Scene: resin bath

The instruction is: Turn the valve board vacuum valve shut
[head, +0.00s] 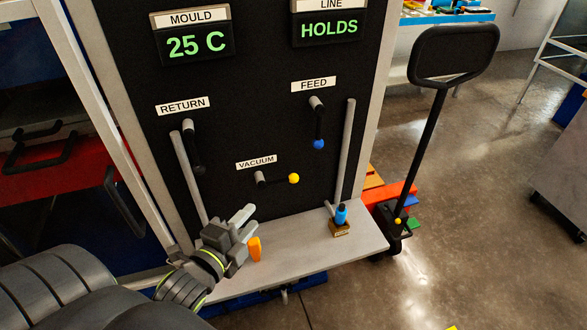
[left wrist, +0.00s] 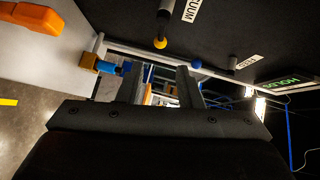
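The vacuum valve is on the black board under the VACUUM label (head: 256,162). Its dark lever (head: 275,180) lies about level, pointing right, with a yellow knob (head: 293,178) at the end. The yellow knob also shows in the left wrist view (left wrist: 160,42), beyond the fingertips and apart from them. My left gripper (head: 246,222) is below and left of the lever, low over the shelf. In the left wrist view its two fingers (left wrist: 161,80) stand apart with nothing between them. My right gripper is not in view.
The RETURN lever (head: 193,148) and blue-knobbed FEED lever (head: 319,122) hang down. The grey shelf (head: 300,252) bears an orange piece (head: 254,248) beside my gripper and a blue-topped fitting (head: 341,216). A pallet truck handle (head: 437,100) stands right; floor there is open.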

